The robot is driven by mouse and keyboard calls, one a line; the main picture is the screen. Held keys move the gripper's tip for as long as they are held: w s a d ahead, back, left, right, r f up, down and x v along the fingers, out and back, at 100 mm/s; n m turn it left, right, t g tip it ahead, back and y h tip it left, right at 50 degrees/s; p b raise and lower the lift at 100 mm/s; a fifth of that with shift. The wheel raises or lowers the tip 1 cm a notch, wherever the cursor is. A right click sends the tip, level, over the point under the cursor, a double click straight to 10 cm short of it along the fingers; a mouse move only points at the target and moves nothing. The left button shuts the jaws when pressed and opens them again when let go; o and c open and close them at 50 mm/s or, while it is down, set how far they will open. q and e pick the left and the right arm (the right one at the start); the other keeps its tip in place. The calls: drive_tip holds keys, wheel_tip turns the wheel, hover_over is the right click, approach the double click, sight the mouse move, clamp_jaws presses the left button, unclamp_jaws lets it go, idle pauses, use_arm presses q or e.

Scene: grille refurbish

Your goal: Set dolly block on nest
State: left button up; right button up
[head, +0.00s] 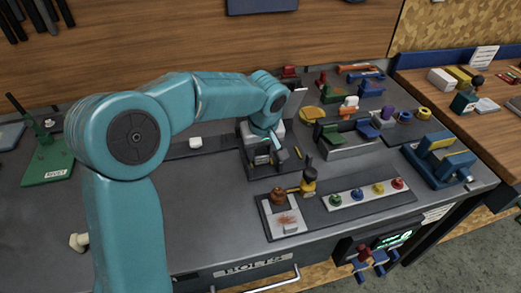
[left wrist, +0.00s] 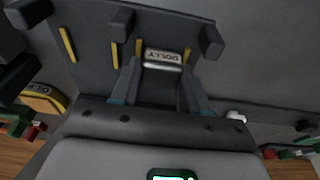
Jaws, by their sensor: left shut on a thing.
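My left arm reaches in from the left, and its gripper (head: 264,150) points down over a dark grey nest (head: 285,173) near the middle of the bench. In the left wrist view the gripper (left wrist: 161,75) is shut on the dolly block (left wrist: 162,57), a grey metal piece with a pale label reading DOLLY. The block lies between the two fingers, over the nest plate (left wrist: 90,50), which has yellow strips and dark upright posts. I cannot tell whether the block's underside touches the nest. My right gripper is in neither view.
A tray (head: 268,224) with a brown knob and rusty patch stands in front of the nest. Right of it is a white strip (head: 338,208) with coloured knobs. A blue vise (head: 437,162) stands at the right edge. Bare bench lies left of the tray.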

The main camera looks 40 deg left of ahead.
sight(262, 157)
use_arm(q)
drive_tip(key=shift+f, duration=0.1)
idle(0.4)
drive_tip(key=o, duration=1.7)
drive_tip(key=shift+p+v, duration=2.1)
drive_tip(key=shift+v, duration=1.45)
